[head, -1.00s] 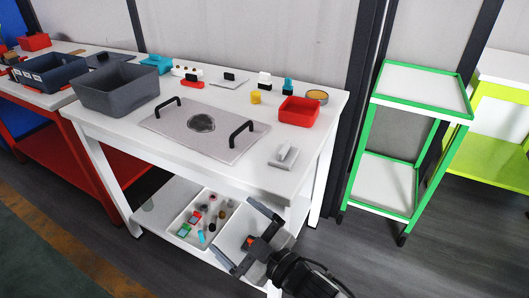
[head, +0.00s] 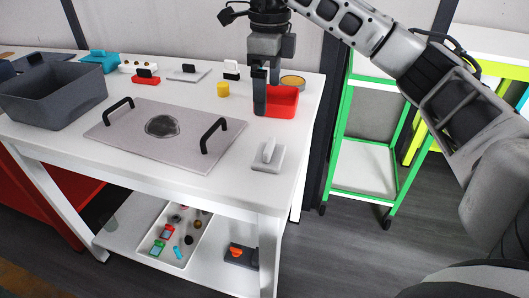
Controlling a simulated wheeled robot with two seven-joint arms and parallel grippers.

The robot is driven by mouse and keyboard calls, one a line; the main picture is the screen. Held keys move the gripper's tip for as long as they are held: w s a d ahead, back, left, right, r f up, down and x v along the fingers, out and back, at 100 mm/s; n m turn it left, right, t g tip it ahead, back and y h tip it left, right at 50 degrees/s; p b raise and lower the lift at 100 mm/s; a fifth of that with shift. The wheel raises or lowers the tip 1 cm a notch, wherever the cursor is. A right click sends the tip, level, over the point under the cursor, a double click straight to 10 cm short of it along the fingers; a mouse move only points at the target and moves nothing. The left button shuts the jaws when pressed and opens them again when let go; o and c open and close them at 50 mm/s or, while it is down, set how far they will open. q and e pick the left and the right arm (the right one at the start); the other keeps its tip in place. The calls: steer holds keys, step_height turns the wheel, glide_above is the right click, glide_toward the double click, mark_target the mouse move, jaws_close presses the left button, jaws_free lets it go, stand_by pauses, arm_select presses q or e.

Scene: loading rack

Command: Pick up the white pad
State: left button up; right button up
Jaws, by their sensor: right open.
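The white pad (head: 268,155), a flat light plate with an upright white handle, lies near the right front corner of the white table (head: 215,190). It is fully visible and nothing touches it. My right gripper (head: 266,97) is open, pointing down with its fingers in front of the red bin (head: 283,103). It appears above and behind the pad in the picture, apart from it. It hides part of the bin. My left gripper is not in view.
A grey plate with two black handles (head: 135,135) lies left of the pad. A grey bin (head: 50,105), yellow piece (head: 223,89) and round tin (head: 292,81) also stand on the table. A green-framed cart (head: 365,165) stands right. The tabletop around the pad is clear.

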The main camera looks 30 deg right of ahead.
mark_target(269, 144)
steer(key=f, duration=1)
steer(key=shift+d+f, duration=0.1)
steer(key=shift+d, duration=0.1)
steer(key=shift+s+f+p, duration=0.15)
steer(key=shift+f+p, duration=0.3)
steer(key=shift+f, duration=2.2)
steer(key=c, duration=0.9)
